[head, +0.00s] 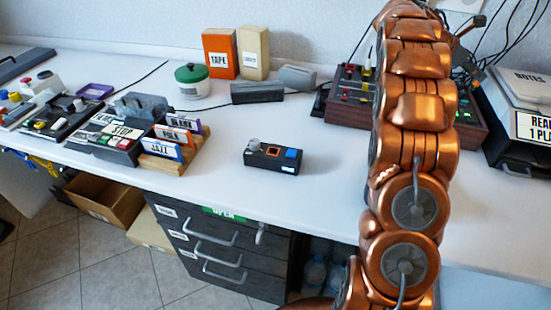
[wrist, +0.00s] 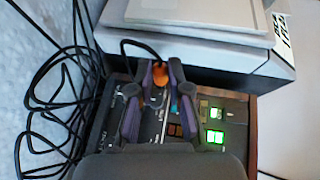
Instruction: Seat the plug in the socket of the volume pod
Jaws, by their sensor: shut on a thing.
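In the wrist view, my gripper (wrist: 157,82) is shut on an orange plug (wrist: 158,73), with a dark finger on each side. A black cable arcs from the plug to the left. The plug is over the dark console (wrist: 232,109) near its far edge; I cannot tell whether it touches it. In the head view, a small black box (head: 262,163) with a grey knob, an orange-framed square and a blue square sits alone mid-table. It may be the volume pod, but no name on it is readable. My gripper is not clearly visible in the head view.
The wood-sided console (head: 345,106) stands behind my arm. A white box marked NOTES (head: 523,84) is stacked to its right. Loose black cables hang at the back right. Table around the small box is clear.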

